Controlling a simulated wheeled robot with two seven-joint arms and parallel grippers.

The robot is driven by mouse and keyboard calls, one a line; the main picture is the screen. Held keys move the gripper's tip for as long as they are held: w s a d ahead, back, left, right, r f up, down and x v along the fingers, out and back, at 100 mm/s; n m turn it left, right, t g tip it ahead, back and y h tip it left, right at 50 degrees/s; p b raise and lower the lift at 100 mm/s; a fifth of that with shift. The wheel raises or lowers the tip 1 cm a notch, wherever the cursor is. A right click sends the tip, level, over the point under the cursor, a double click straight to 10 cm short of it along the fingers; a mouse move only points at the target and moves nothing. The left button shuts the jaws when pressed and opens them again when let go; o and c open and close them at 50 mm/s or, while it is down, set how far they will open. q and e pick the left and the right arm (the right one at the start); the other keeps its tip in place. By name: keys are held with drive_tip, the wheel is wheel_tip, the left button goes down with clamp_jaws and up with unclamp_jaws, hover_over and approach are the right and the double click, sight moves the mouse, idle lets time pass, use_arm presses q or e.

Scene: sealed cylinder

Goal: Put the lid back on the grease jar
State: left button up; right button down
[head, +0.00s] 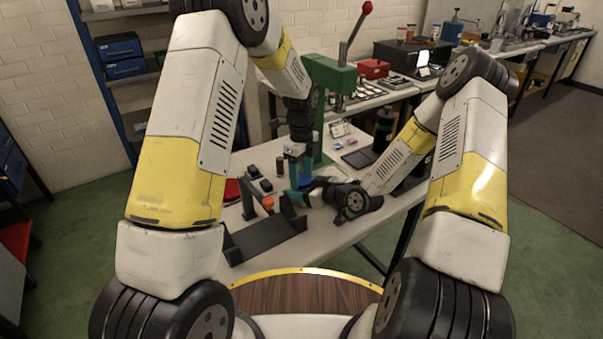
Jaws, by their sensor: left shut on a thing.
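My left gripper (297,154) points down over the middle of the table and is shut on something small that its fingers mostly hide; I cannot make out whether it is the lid. Just below it is a blue upright shape (305,172), perhaps the grease jar; whether the two touch is unclear. My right gripper (312,193) reaches in low from the right, close to the blue shape. Its fingers are dark and small, so I cannot tell whether they are open or shut.
A green press (325,78) with a red-knobbed lever stands behind the grippers. A black bracket-like stand (262,236) and an orange piece (267,203) are at the front left. A dark cylinder (384,130) stands at the right. Small dark blocks lie left of the grippers.

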use_arm(q)
drive_tip(key=m, duration=0.3)
drive_tip(key=o, duration=1.3)
drive_tip(key=shift+r, duration=2.25)
